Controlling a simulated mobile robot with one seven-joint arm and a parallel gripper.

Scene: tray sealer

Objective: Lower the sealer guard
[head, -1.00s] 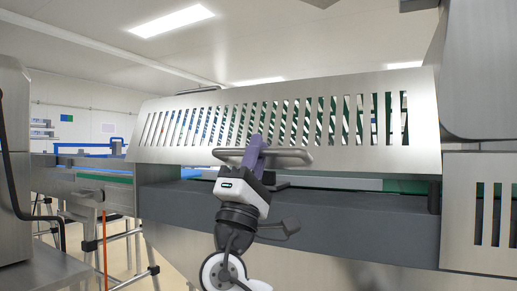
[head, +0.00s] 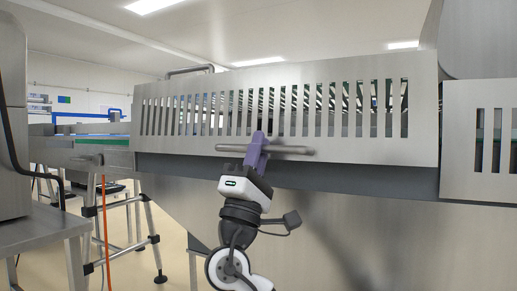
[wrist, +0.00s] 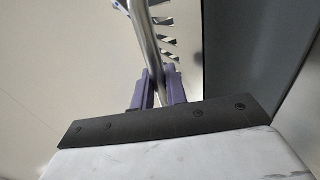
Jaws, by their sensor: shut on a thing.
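The sealer guard (head: 420,120) is a slotted steel panel across the middle of the head view. It hangs close to upright, with its lower edge near the dark machine frame (head: 380,179). A horizontal bar handle (head: 290,149) runs along its lower front. My gripper (head: 257,148) is shut on this handle near its middle. In the wrist view, the purple fingers (wrist: 158,88) sit on either side of the metal handle (wrist: 146,45). The fingertips are partly hidden behind the handle.
A steel machine housing with slots (head: 465,165) stands to the right of the guard. A steel cabinet (head: 12,120) and a table (head: 40,235) stand at the left. A conveyor (head: 95,155) on tubular legs stands behind them. Floor shows between the legs.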

